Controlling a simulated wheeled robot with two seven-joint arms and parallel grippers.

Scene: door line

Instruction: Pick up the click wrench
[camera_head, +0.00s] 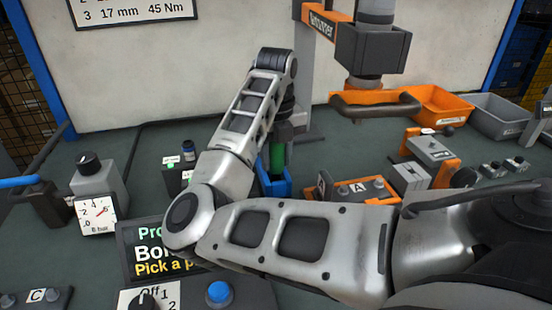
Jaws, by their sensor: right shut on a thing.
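My right arm comes in from the right, bends at lower left and reaches back up to the middle. Its gripper (285,126) points down, partly hidden behind my forearm, and is shut on the click wrench. The wrench shows as a green upright part (278,154) just below the gripper. Its lower end is in or right behind a blue holder (280,187) on the bench; I cannot tell whether it is clear of the holder's floor. My left gripper is out of view.
An orange-and-grey tool station (370,50) with a dark curved handle stands behind, to the right. Orange (440,104) and grey (499,117) bins sit at back right. A vise-like fixture (432,150) stands right. A pressure gauge (97,214) and a screen (140,245) are at left front.

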